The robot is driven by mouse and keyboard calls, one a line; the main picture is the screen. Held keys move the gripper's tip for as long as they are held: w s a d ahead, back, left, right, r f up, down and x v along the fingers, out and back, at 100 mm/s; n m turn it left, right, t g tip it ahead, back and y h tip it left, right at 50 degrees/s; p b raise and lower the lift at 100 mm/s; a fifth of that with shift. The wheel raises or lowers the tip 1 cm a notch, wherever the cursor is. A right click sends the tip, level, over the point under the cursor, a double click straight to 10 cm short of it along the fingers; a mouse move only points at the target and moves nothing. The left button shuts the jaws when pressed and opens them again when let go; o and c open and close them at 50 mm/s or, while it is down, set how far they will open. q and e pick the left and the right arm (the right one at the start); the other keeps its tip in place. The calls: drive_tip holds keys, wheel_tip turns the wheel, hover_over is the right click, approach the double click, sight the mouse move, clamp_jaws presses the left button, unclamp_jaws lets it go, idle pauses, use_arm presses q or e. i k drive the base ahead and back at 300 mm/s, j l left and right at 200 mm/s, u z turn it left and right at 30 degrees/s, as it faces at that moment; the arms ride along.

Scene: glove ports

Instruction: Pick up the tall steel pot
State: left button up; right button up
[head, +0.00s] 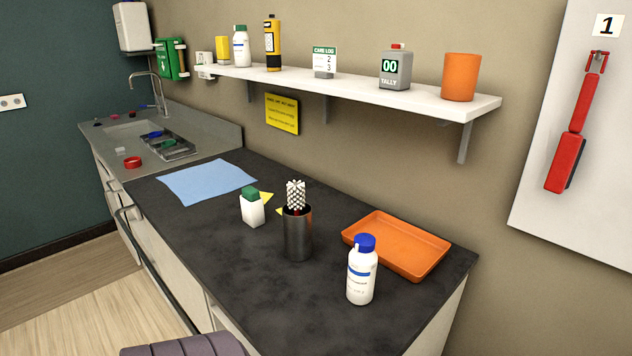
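The tall steel pot (298,236) stands upright on the dark countertop (235,262), near the middle of the head view. It is a dark metallic cylinder. The inside of the pot is otherwise hidden. Neither of my grippers shows in the head view.
A white bottle with a blue cap (361,279) and an orange tray (400,246) stand right of the pot. A white bottle with a green cap (252,211) stands to its left, near a blue cloth (207,181). A shelf (350,88) overhangs the back. The counter's front is clear.

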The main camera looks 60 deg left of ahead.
sight(298, 230)
drive_tip(key=u, duration=2)
